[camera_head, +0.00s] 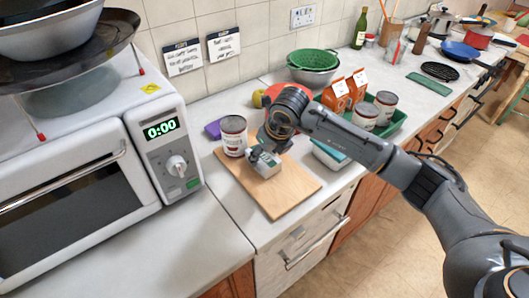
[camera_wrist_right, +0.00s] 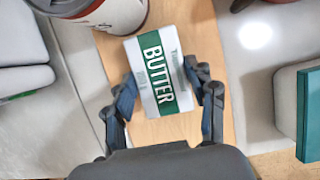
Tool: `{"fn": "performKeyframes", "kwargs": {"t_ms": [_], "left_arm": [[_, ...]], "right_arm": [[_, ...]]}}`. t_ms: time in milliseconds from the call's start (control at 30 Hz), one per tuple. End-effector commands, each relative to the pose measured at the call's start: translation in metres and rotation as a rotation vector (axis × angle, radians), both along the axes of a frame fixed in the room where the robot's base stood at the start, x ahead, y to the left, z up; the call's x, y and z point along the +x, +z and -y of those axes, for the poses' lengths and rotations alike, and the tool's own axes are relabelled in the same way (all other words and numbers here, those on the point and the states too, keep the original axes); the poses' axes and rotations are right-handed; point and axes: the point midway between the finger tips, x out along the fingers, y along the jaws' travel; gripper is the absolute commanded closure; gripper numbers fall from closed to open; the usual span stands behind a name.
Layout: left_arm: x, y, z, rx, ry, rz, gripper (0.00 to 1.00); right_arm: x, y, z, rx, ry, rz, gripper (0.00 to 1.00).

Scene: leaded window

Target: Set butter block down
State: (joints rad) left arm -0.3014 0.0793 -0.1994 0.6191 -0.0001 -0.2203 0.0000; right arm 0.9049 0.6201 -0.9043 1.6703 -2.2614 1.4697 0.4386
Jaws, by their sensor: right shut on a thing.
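The butter block (camera_head: 265,166) is a white box with a green band, lettered BUTTER in the right wrist view (camera_wrist_right: 155,70). My right gripper (camera_head: 262,155) is shut on it; in the right wrist view its two fingers (camera_wrist_right: 161,78) lie against the block's left and right sides. The block is at or just above the wooden board (camera_head: 286,197), near the board's middle; I cannot tell whether it touches the wood. The gripper partly hides the block in the head view. My left gripper is not in view.
A labelled can (camera_head: 233,137) stands close behind-left of the block. A white box with a teal top (camera_head: 330,153) is to the right. A green tray (camera_head: 397,133) holds cans and orange cartons. A microwave (camera_head: 90,140) stands left. The board's front part is clear.

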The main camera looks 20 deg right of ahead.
Motion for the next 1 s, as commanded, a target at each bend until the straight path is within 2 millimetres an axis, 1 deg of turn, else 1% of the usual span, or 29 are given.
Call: {"fn": "performKeyframes", "kwargs": {"t_ms": [100,133,167,200,233,533,600,667,767,1000], "left_arm": [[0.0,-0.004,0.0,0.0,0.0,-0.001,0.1],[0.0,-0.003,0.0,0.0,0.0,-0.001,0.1],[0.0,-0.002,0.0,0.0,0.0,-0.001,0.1],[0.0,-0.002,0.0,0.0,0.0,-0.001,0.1],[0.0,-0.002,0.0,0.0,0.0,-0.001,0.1],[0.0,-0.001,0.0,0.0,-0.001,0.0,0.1],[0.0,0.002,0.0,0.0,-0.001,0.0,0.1],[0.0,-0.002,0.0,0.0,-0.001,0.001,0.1],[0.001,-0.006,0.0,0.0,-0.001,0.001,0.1],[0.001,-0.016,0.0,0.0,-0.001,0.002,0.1]], "right_arm": [[0.0,-0.003,0.0,0.001,0.0,0.002,0.85],[0.0,-0.002,0.0,0.0,0.0,0.0,0.38],[0.0,-0.002,0.0,0.0,0.0,0.0,0.32],[0.0,-0.002,0.0,0.0,0.0,0.0,0.24],[0.0,-0.002,0.0,0.0,0.0,0.0,0.21],[0.0,-0.001,0.0,0.0,-0.001,0.0,0.21],[0.0,0.002,0.0,0.0,-0.001,0.0,0.21],[-0.001,0.006,0.001,0.001,0.0,0.002,0.21],[-0.007,0.02,0.003,0.0,0.001,0.005,0.21],[-0.026,0.069,0.01,0.001,0.0,0.006,0.21]]}}
